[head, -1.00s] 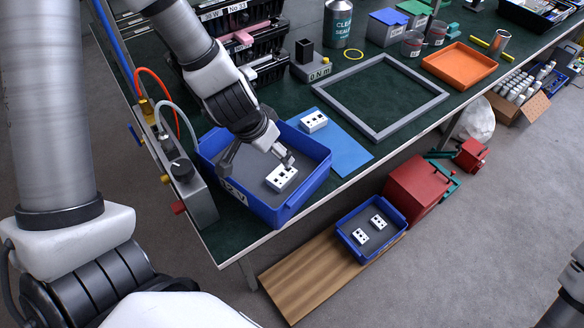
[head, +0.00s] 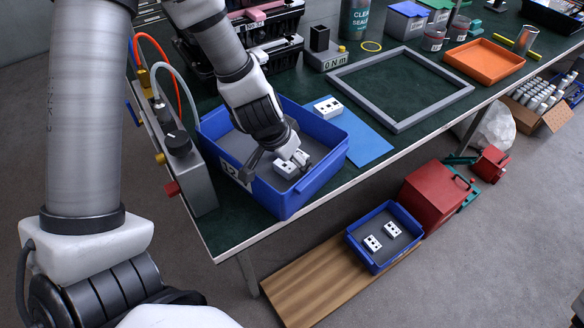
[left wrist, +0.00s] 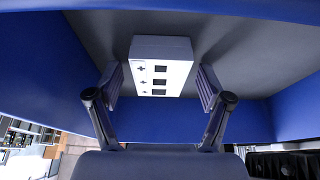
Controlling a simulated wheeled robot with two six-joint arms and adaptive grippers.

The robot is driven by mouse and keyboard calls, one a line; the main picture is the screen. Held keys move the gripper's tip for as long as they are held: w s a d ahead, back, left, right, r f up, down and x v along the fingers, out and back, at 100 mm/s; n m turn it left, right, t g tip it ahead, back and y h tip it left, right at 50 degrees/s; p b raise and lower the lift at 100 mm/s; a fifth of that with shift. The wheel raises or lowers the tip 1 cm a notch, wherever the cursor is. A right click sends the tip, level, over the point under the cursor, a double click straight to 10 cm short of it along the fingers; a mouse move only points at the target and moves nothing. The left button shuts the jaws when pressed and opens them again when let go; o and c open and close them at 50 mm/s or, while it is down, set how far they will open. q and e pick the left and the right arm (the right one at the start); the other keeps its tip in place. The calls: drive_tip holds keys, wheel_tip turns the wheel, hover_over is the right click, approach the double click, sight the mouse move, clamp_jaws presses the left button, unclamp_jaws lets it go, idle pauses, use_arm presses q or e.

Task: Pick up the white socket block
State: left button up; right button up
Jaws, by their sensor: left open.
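A white socket block (head: 284,170) with dark holes lies in the large blue tray (head: 270,199) on the green table. In the left wrist view the block (left wrist: 160,64) sits between the two open fingers of my left gripper (left wrist: 159,84), with a visible gap on each side. In the head view my left gripper (head: 277,163) reaches into the tray and partly covers the block. Another white socket block (head: 328,108) lies on a blue mat (head: 363,141) beside the tray. Two more (head: 382,236) lie in a small blue tray below. My right gripper is out of view.
The tray walls (left wrist: 48,62) stand close around my left gripper. A grey box with a dial and hoses (head: 187,165) stands left of the tray. A grey frame (head: 400,88) and an orange tray (head: 484,62) lie to the right. A red box (head: 433,192) stands below the table.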

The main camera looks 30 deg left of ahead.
use_arm(q)
drive_tip(key=shift+s+r, duration=0.15)
drive_tip(key=c, duration=1.3)
drive_tip(key=shift+o, duration=0.2)
drive_tip(key=shift+r, duration=0.1)
